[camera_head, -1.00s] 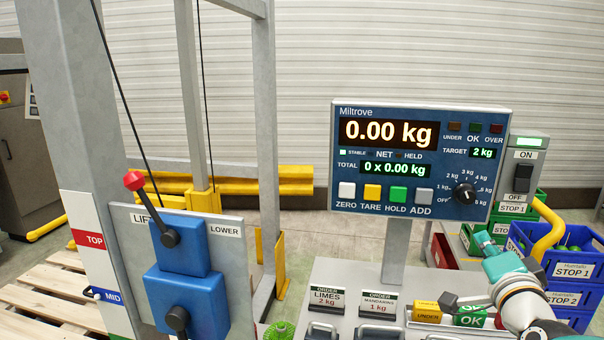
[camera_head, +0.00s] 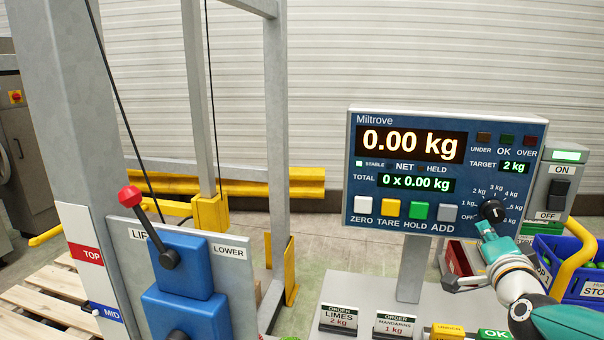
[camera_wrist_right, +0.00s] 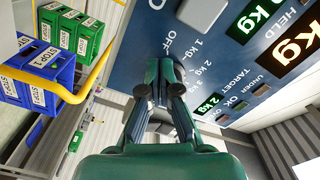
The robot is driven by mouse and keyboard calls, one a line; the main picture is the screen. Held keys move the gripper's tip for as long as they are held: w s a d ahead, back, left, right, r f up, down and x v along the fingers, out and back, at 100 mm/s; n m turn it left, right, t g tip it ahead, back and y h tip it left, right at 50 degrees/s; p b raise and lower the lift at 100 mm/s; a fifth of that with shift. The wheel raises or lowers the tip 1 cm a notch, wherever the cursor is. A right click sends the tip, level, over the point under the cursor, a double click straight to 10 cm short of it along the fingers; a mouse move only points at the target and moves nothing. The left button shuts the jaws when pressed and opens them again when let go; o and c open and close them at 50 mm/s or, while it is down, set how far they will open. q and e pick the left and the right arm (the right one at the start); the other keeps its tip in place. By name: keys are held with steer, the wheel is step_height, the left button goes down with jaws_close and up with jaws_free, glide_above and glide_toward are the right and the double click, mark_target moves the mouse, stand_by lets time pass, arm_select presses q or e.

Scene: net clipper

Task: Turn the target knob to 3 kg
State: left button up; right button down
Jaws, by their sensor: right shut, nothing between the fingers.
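The black target knob (camera_head: 492,210) sits at the lower right of the blue Miltrove scale panel (camera_head: 362,178), inside a ring of marks from OFF to 6 kg. The green target display (camera_head: 514,167) reads 2 kg. My right gripper (camera_head: 486,229) is shut and empty, with its fingertips just below the knob, at or very near it. I cannot tell whether they touch. In the right wrist view the gripper (camera_wrist_right: 166,88) points at the panel by the OFF and 1 kg marks, and the knob is hidden. My left gripper is out of view.
ZERO, TARE, HOLD and ADD buttons line the panel's bottom. An ON/OFF switch box (camera_head: 559,182) stands close at its right, with a yellow rail (camera_head: 574,258) below. A lever (camera_head: 150,226) with a red ball stands at the left. Order cards sit on the bench below.

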steer(key=shift+w+d, duration=0.1)
steer(key=shift+w, duration=0.3)
steer(key=shift+d+r, duration=0.15)
steer(key=shift+r, duration=0.05)
stand_by(0.6)
steer(key=shift+r+b, duration=0.25)
steer(key=shift+b, duration=0.2)
steer(key=shift+a+r, duration=0.15)
steer(key=shift+a, duration=0.05)
steer(key=shift+a+f, duration=0.25)
steer(key=shift+a, duration=0.05)
